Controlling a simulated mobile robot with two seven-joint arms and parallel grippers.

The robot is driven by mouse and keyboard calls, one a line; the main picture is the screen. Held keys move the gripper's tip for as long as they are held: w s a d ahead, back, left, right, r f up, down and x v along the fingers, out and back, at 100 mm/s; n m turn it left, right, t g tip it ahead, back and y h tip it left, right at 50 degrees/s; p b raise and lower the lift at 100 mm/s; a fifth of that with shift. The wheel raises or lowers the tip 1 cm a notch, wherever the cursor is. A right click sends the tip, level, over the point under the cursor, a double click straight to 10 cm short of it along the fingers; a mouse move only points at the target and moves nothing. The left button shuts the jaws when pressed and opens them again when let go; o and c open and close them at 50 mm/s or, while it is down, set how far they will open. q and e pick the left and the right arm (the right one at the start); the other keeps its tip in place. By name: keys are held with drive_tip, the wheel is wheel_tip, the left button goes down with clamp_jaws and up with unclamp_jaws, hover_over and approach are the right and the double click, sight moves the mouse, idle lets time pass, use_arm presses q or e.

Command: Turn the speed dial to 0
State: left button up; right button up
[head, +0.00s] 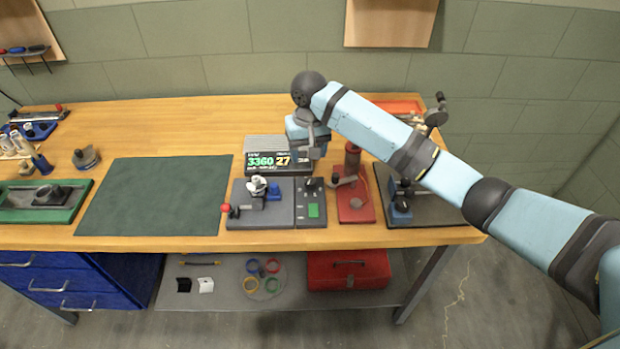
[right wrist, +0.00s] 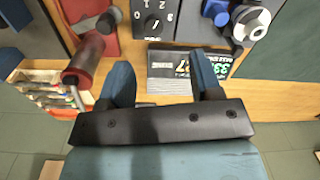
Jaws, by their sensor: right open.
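The speed dial (head: 311,184) is a small dark knob on a dark control panel (head: 301,213) with a green button. In the right wrist view the dial (right wrist: 152,23) sits above the gap between the fingers, with the numbers 0, 1, 2 and 3 around it. Which number it points to is not clear. My right gripper (head: 312,153) is open and empty above the bench, behind the dial and apart from it. Its two blue fingers show in the right wrist view (right wrist: 163,82). My left gripper is not in view.
A display (head: 265,145) reading 3360 and 27 stands behind the panel, partly hidden by my right gripper. A motor fixture (head: 243,213) with a red-knobbed lever is left of the dial. A red stand (head: 357,208) is close on the right. The green mat (head: 155,195) is clear.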

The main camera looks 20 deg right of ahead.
sight(310, 180)
drive_tip(key=f, duration=0.4)
drive_tip(key=w+f, duration=0.1)
drive_tip(key=f, duration=0.3)
drive_tip(key=d+f, duration=0.1)
drive_tip(key=f, duration=0.3)
drive_tip(key=shift+w+d, duration=0.1)
drive_tip(key=shift+w, duration=0.25)
drive_tip(key=c, duration=0.9)
drive_tip(key=shift+c, duration=0.2)
